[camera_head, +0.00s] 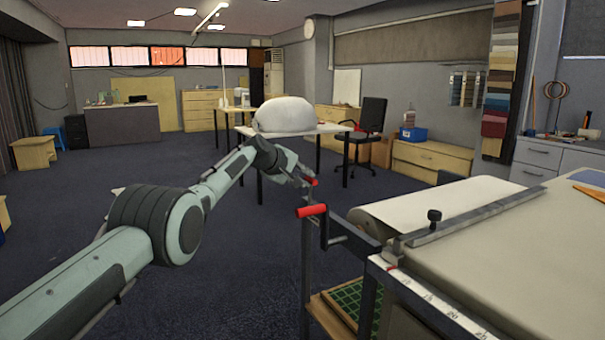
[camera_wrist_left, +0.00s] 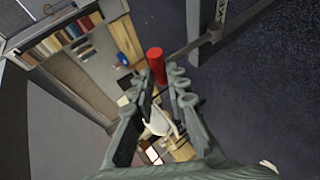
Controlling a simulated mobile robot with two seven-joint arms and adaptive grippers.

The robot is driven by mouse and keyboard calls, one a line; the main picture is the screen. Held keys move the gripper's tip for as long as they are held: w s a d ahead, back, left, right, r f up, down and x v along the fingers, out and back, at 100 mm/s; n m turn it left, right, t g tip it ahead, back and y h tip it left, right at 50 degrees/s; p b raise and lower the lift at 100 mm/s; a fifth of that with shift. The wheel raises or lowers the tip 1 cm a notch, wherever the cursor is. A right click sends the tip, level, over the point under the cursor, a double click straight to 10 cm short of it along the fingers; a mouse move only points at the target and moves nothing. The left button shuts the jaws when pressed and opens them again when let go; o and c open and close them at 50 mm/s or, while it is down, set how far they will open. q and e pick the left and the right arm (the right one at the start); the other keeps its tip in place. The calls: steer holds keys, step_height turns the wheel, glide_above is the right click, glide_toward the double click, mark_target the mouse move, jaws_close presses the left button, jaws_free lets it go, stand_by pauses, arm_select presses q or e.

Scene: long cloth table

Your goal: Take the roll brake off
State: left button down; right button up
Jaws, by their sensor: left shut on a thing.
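In the left wrist view, a red cylinder (camera_wrist_left: 156,66) stands between the fingertips of my left gripper (camera_wrist_left: 162,84). The pale roll (camera_head: 425,203) lies across the table's end. My right gripper is not in view.
The long cloth table (camera_head: 520,240) fills the right side, with a metal bar (camera_head: 470,218) and black knob (camera_head: 434,215) along its end. A shelf with a green mat (camera_head: 347,297) is below. Open floor lies left of the stand.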

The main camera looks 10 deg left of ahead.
mark_target(312, 179)
arm_select(q)
steer(key=shift+d, duration=0.7)
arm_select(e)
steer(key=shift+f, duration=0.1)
arm_select(q)
steer(key=c, duration=1.8)
jaws_free()
steer(key=shift+w+f, duration=0.1)
steer(key=shift+w, duration=0.1)
steer(key=o, duration=0.3)
steer(key=shift+w+d+f, duration=0.45)
steer(key=shift+w+f, duration=0.3)
steer(key=shift+f, duration=0.1)
steer(key=shift+s+d+r, duration=0.15)
steer(key=shift+r, duration=0.25)
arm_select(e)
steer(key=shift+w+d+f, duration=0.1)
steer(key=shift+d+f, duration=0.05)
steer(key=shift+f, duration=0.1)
arm_select(q)
steer(key=shift+a+r, duration=0.1)
steer(key=shift+a, duration=0.2)
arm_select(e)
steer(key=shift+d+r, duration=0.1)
